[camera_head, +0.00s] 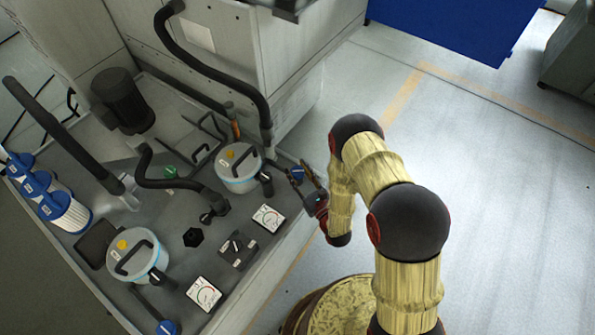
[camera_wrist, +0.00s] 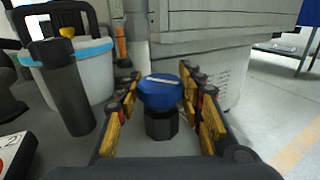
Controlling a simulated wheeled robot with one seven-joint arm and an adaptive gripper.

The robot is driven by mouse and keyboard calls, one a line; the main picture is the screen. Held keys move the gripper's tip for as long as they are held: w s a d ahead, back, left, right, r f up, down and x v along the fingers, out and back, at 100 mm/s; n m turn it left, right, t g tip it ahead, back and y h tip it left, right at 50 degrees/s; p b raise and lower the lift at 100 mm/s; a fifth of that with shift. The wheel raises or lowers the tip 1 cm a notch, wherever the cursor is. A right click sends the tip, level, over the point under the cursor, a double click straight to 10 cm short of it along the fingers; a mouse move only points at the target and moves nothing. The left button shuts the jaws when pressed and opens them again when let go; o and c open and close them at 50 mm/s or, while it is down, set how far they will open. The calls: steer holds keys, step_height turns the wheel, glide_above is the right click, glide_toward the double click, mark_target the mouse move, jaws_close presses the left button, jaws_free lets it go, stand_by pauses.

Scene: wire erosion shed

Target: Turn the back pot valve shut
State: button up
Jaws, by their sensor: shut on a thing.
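The back pot valve has a blue knob (camera_head: 296,175) at the right edge of the grey bench top, beside the back pot (camera_head: 238,172). In the wrist view the blue knob (camera_wrist: 160,93) sits on a dark faceted body, with a white line across its top running nearly left to right. My gripper (camera_head: 303,183) reaches in from the right. In the wrist view my gripper (camera_wrist: 160,82) has one yellow-and-black finger on each side of the knob and is shut on it. The fingers partly hide the knob in the head view.
The back pot's black-handled side (camera_wrist: 75,75) stands close left of my fingers. A grey cabinet wall (camera_wrist: 215,40) rises behind. A front pot (camera_head: 137,260), another blue knob (camera_head: 167,327) and white dials (camera_head: 268,218) share the bench. The floor at right is clear.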

stand_by(0.3)
steer(key=o, duration=1.1)
steer(key=shift+o, duration=0.4)
steer(key=v, duration=1.2)
